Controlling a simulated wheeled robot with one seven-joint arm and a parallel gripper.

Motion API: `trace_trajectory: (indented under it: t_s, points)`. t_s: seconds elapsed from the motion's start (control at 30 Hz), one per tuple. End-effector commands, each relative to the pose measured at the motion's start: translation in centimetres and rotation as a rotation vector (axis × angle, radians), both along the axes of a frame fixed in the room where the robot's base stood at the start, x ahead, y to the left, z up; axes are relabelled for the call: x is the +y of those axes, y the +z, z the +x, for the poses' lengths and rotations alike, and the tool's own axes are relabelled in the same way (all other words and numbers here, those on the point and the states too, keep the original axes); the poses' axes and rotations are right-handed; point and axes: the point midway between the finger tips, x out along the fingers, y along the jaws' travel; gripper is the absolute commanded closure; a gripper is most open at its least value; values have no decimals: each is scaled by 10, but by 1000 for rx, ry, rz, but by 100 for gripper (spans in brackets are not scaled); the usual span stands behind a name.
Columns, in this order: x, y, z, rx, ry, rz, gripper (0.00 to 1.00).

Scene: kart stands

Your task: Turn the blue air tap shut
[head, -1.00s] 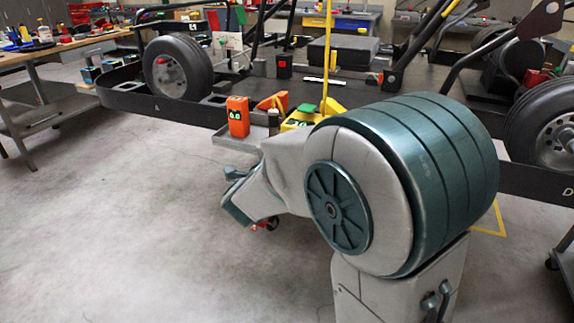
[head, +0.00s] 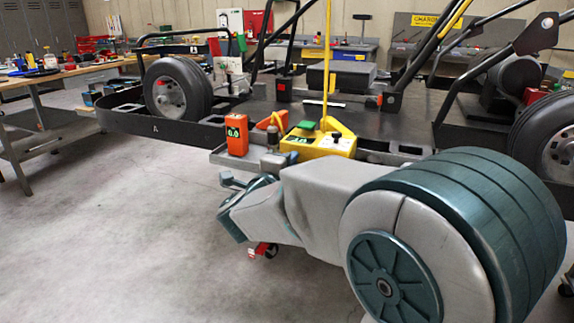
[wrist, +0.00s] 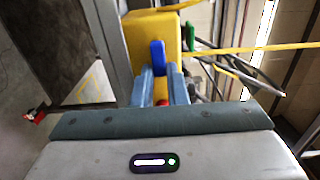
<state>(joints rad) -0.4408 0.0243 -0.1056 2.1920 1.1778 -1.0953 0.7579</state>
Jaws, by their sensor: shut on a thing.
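The blue air tap (wrist: 157,55) is an upright blue lever against a yellow box (wrist: 180,22) in the wrist view. My gripper (wrist: 159,72) has its two blue-grey fingers on either side of the lever's lower part, shut on it. A small red spot (wrist: 162,102) shows between the fingers, nearer the palm.
An orange device (head: 236,135) stands on the tray (head: 216,157), left of the yellow box. A yellow hose (head: 327,60) rises from the box. The kart frame (head: 150,126) is behind; open floor lies left.

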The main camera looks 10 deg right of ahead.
Motion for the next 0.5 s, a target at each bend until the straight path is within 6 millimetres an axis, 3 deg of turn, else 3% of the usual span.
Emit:
trace_trajectory:
  t_s: [0.03, 0.07, 0.13, 0.5]
  points:
    - [2, 4, 1, -8, 5, -1, 100]
    - [2, 4, 1, -8, 5, -1, 85]
    - [1, 4, 1, -7, 5, -1, 65]
    - [2, 2, -3, -3, 0, -1, 65]
